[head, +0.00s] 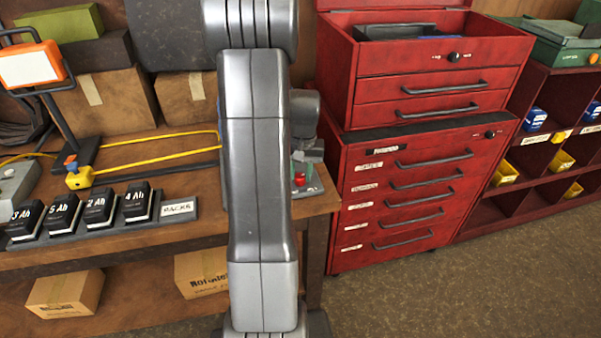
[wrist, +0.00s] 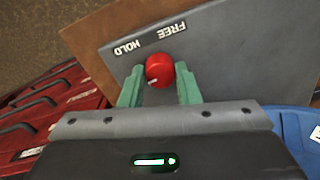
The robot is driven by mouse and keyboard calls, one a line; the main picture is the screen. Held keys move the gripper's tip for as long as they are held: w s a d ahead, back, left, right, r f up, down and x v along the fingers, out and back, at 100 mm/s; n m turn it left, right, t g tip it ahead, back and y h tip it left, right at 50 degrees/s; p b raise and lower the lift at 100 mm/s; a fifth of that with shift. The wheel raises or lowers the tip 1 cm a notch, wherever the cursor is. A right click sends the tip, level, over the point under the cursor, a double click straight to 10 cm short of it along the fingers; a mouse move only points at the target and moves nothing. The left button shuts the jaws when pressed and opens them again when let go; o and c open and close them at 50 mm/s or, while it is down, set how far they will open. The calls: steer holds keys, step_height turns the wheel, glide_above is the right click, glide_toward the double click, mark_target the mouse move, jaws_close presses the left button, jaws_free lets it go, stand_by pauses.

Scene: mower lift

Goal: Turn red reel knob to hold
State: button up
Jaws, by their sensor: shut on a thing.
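The red reel knob (wrist: 160,71) stands out from a grey panel (wrist: 225,50) in the wrist view. A small white mark shows at its lower left edge. The words HOLD (wrist: 127,47) and FREE (wrist: 171,32) are printed above it, upside down in this picture. My gripper (wrist: 160,77) is shut on the knob, one green finger on each side. A small red part (head: 299,179), likely the knob, shows just right of my arm at the bench's right end.
A wooden bench (head: 200,220) carries a row of black battery packs (head: 98,208), a yellow cable and an orange lamp (head: 30,66). Red tool cabinets (head: 345,205) stand to the right. The floor (head: 450,290) in front of them is clear.

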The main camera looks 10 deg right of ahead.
mark_target(303, 176)
stand_by(0.4)
steer(key=o, duration=1)
steer(key=shift+c, duration=0.2)
step_height(303, 176, up, 14)
steer(key=shift+d, duration=0.3)
steer(key=shift+f, duration=0.2)
steer(key=f, duration=1.3)
steer(key=shift+a+f, duration=0.3)
steer(key=shift+f, duration=0.05)
steer(key=shift+r, duration=0.1)
